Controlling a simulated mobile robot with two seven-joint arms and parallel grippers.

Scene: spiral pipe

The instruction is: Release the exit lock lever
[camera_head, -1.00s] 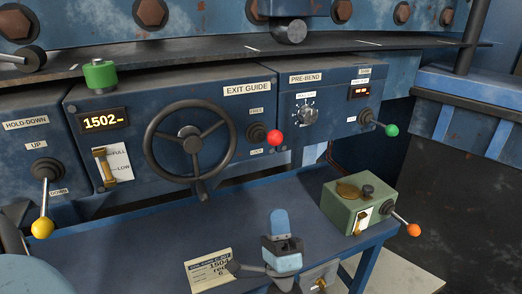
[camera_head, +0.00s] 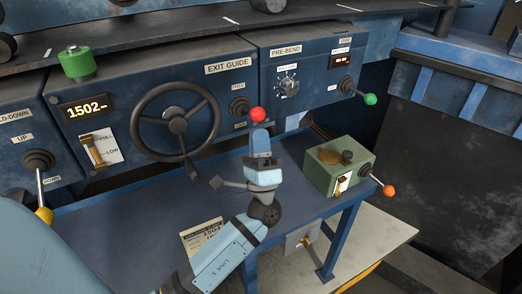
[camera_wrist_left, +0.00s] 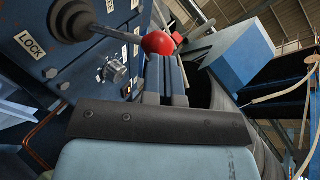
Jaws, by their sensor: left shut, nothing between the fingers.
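The exit lock lever is the red-knobbed lever (camera_head: 258,114) on the EXIT GUIDE panel, between a FREE label above and a LOCK label below. Its arm points outward and slightly to the right. My left gripper (camera_head: 260,136) is shut and empty, pointing up just below the red knob. In the left wrist view the red knob (camera_wrist_left: 158,43) shows at the far end of my fingers (camera_wrist_left: 167,75). I cannot tell whether they touch. The LOCK label (camera_wrist_left: 30,45) shows beside the lever's dark base. My right gripper is not in view.
A black handwheel (camera_head: 175,122) is left of the lever. The PRE-BEND panel's green-knobbed lever (camera_head: 370,99) is to the right. A green box (camera_head: 322,178) with an orange-knobbed lever and a paper card (camera_head: 200,238) are on the blue bench.

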